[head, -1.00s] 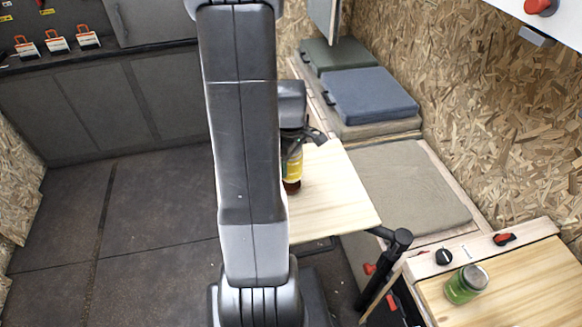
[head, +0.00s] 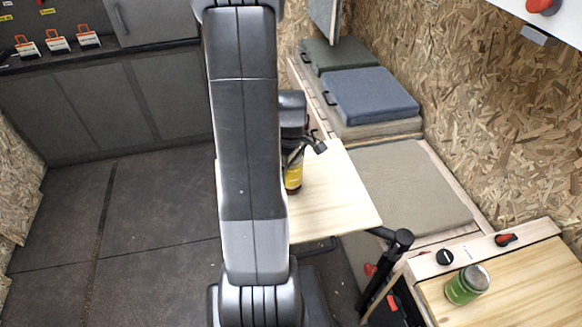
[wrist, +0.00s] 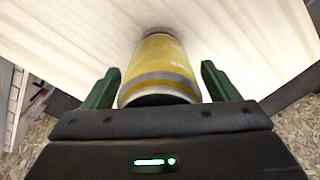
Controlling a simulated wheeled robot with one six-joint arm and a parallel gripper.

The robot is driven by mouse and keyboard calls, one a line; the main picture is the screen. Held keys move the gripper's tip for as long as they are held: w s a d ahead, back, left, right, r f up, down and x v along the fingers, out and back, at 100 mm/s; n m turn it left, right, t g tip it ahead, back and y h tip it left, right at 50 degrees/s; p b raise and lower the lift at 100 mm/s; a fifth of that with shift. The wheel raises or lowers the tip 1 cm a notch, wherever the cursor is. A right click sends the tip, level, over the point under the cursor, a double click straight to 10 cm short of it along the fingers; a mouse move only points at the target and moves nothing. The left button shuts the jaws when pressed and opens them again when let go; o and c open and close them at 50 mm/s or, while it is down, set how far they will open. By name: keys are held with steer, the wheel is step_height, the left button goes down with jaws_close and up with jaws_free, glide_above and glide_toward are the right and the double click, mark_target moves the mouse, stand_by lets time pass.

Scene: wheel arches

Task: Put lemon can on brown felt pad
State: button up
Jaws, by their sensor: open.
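The yellow can, which looks like the lemon can (head: 293,177), is at the left part of the light wooden tabletop, partly hidden by my arm. In the wrist view the can (wrist: 160,66) fills the space ahead of my gripper (wrist: 161,80). One green finger is on each side of it, with a visible gap at the right finger and a narrower one at the left. My gripper is open. In the head view my gripper (head: 308,148) is just above and beside the can. I see no brown felt pad in either view; my arm hides part of the tabletop.
The wooden tabletop (head: 335,200) is clear to the right of the can. A green can (head: 466,284) stands on the wooden counter (head: 530,290) at lower right. A black jointed post (head: 385,270) stands between them. Cushions (head: 370,95) lie on the bench behind.

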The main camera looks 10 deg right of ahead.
step_height(320, 180, up, 12)
steer(key=shift+r+p, duration=0.15)
steer(key=shift+p, duration=0.4)
step_height(320, 180, down, 12)
steer(key=shift+r+b, duration=0.15)
steer(key=shift+b, duration=0.2)
steer(key=shift+r, duration=0.45)
stand_by(0.3)
